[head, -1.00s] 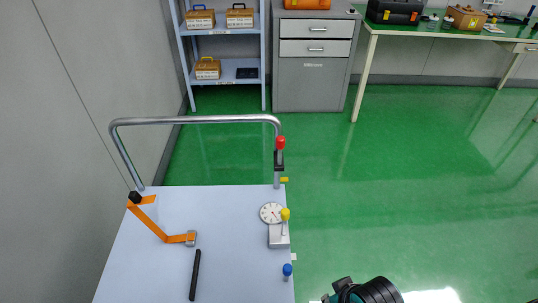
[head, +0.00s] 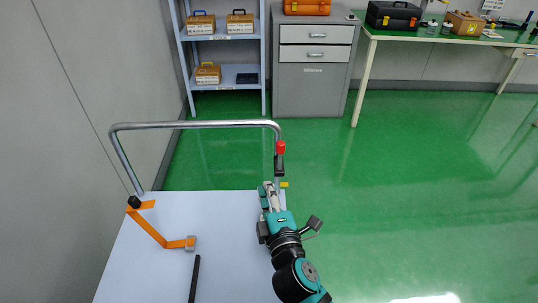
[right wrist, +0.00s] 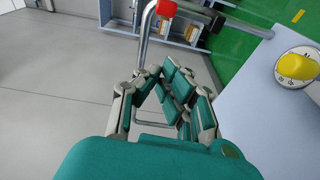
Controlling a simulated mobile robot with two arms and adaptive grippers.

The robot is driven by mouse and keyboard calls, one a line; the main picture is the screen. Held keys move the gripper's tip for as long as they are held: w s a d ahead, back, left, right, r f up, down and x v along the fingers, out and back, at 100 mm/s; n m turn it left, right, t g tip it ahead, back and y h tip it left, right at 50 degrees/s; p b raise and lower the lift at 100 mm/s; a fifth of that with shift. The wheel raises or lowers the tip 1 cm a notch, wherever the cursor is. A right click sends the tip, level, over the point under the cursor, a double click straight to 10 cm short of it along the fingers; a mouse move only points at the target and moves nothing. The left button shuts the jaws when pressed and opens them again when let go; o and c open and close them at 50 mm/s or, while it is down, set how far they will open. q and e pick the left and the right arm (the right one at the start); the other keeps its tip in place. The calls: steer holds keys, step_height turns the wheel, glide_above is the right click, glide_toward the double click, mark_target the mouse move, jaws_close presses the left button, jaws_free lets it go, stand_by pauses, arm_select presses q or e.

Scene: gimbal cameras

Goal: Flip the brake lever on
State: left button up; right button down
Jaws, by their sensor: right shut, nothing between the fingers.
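A lever with a red knob (head: 281,147) and a black lower part stands upright at the right end of the metal rail (head: 200,124). It looks like the brake lever. My right gripper (head: 269,189) is over the table's right edge, just below and apart from the lever in the head view. Its fingers are closed together and empty. In the right wrist view the red knob (right wrist: 166,8) shows at the top, beyond the closed fingertips (right wrist: 162,74). My left gripper is in neither view.
The pale table (head: 150,275) bears an orange bent piece (head: 150,228) with a black knob, and a black bar (head: 195,278). A yellow knob (right wrist: 296,67) on a round base shows in the right wrist view. Shelves (head: 225,78) and a grey cabinet (head: 314,85) stand behind; green floor lies open at right.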

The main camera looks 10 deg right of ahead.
mark_target(280, 156)
steer(key=shift+w+a+r+n+y, duration=0.1)
steer(key=shift+a+r+n+y, duration=0.2)
steer(key=shift+a+n, duration=0.15)
steer(key=w+d+p, duration=0.2)
steer(key=w+d, duration=0.1)
steer(key=w, duration=0.8)
steer(key=shift+d, duration=0.3)
